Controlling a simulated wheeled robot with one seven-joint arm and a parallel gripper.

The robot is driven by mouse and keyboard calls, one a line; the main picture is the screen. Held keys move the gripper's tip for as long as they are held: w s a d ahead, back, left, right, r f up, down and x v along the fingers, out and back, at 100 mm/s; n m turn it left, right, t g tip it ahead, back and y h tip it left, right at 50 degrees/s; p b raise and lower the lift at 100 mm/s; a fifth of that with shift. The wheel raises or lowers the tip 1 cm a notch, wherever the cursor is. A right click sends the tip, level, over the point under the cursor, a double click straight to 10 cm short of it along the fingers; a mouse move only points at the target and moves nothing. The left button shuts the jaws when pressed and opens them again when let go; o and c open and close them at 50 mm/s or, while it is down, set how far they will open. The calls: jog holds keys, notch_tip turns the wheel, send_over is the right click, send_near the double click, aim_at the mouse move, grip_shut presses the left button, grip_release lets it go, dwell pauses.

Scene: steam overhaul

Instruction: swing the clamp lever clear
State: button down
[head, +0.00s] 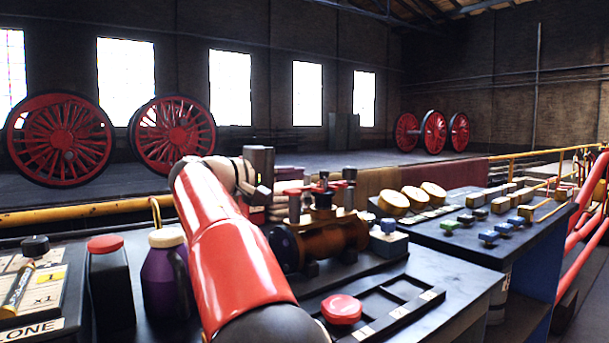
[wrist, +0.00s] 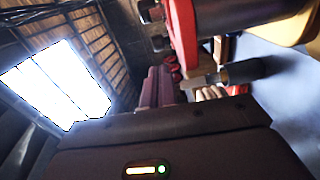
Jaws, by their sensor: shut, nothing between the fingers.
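A bronze cylindrical fitting (head: 335,240) lies on a dark base on the bench, with a dark valve-like top (head: 322,194) and short posts with dark or red caps. I cannot tell for sure which part is the clamp lever. My gripper (head: 263,193) is at the end of my red arm, up and left of the fitting, and looks shut and empty. I see no clear contact with the fitting. In the wrist view, a grey rod with a thicker dark end (wrist: 242,71) lies beyond the dark gripper body, beside a red part (wrist: 184,35).
A purple jug (head: 166,275) and a dark red-capped container (head: 110,280) stand left of my arm. A red round knob (head: 342,309) and a black slotted tray (head: 388,308) are in front of the fitting. A second bench (head: 440,237) with several small parts stands right.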

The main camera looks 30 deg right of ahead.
jog(key=shift+s+a, duration=0.1)
jog(key=shift+a, duration=1.85)
